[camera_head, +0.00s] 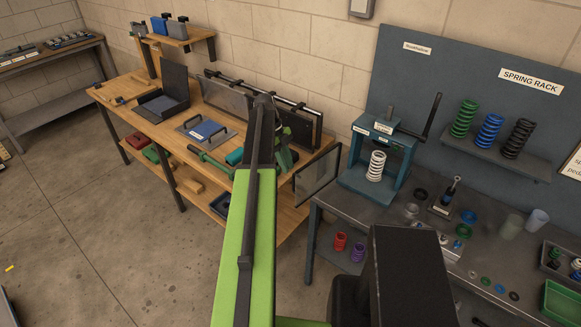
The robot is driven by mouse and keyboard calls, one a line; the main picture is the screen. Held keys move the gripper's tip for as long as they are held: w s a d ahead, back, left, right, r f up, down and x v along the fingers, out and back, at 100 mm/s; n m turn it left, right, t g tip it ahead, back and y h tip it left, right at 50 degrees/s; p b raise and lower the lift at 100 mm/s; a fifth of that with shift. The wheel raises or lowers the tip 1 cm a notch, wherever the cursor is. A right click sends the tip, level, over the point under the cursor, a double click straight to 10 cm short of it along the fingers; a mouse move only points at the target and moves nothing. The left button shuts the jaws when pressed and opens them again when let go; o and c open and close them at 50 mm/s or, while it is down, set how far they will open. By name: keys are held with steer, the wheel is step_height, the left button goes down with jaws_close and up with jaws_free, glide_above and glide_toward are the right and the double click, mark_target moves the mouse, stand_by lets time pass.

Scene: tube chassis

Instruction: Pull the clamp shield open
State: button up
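A clear panel with a thin dark frame (318,173) stands upright at the left side of the teal spring press (353,176), between the two benches. It looks like the clamp shield, turned out to the left of the press, though its hinge is not clear. A white coil spring (376,166) stands in the open front of the press, and a dark lever rises from its top right. My green arm reaches up the middle of the picture. The end of my arm, with my gripper (286,152), is over the right part of the wooden bench, left of the panel. Its fingers are too hidden to read.
The wooden bench (138,108) holds a dark open case, a tray and framed panels at the back. The grey metal bench (395,219) holds several small rings, cups and parts. A spring rack (497,147) with green, blue and black springs is behind.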

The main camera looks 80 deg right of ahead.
steer(key=p+v, duration=0.8)
steer(key=v, duration=0.2)
steer(key=shift+w+r, duration=0.15)
steer(key=shift+r, duration=0.1)
